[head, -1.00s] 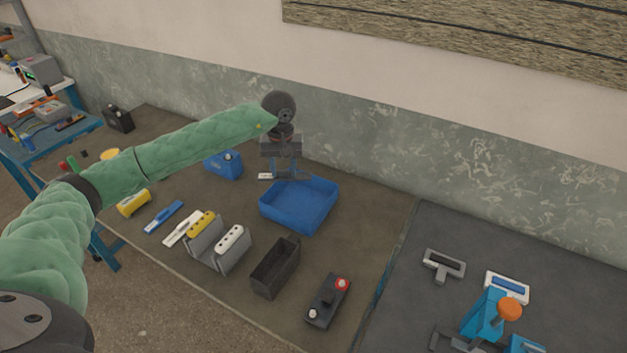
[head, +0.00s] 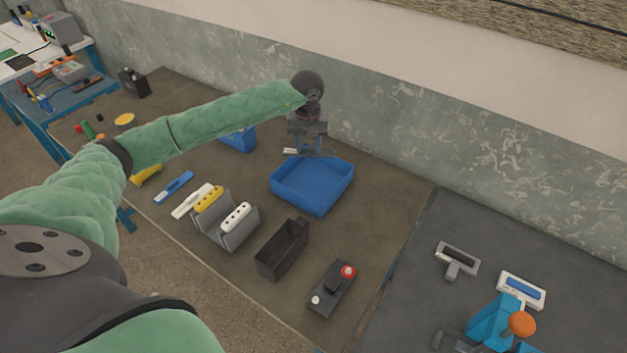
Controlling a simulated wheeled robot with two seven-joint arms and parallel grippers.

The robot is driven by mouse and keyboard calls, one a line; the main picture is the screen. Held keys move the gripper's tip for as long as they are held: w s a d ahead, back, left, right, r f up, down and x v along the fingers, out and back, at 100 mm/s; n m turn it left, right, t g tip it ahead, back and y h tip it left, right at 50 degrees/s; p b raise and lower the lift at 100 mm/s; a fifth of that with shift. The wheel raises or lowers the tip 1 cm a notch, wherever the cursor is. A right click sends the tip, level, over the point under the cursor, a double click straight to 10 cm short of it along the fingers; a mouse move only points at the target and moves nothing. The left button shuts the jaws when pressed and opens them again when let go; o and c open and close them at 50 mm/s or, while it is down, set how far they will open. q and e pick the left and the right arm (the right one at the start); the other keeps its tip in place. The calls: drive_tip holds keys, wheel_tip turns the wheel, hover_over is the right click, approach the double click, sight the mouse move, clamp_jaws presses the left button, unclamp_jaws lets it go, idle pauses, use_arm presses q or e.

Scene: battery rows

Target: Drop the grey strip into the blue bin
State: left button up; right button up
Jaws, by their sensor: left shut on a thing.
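My left gripper (head: 308,150) hangs fingers-down over the back edge of the blue bin (head: 284,195). It is shut on the grey strip (head: 290,151), whose pale end sticks out to the left of the fingers. The rest of the strip is mostly hidden by the fingers or too small to make out. The blue bin is an open, shallow box on the dark mat, and the part of its floor that shows is bare. My right gripper is not in view.
A grey holder (head: 226,236) with yellow and white strips, a dark open box (head: 282,250) and a dark device with a red knob (head: 331,289) stand in front of the bin. A blue case (head: 240,139) is partly behind my arm. The wall rises behind.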

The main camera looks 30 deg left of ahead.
use_arm(q)
drive_tip(key=shift+f, duration=0.55)
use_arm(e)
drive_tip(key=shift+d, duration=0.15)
use_arm(q)
drive_tip(key=o, duration=1)
drive_tip(key=shift+s, duration=0.1)
drive_tip(key=shift+o, duration=0.2)
drive_tip(key=shift+r, duration=0.1)
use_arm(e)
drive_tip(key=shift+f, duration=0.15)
use_arm(q)
drive_tip(key=shift+r, duration=0.3)
wheel_tip(320, 180, up, 6)
drive_tip(key=b, duration=0.3)
drive_tip(key=shift+f, duration=0.1)
drive_tip(key=shift+r, duration=0.6)
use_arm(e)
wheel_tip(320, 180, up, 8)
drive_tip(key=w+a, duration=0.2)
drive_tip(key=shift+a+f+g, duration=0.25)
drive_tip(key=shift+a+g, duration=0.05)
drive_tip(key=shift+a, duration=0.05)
use_arm(q)
drive_tip(key=shift+f, duration=0.1)
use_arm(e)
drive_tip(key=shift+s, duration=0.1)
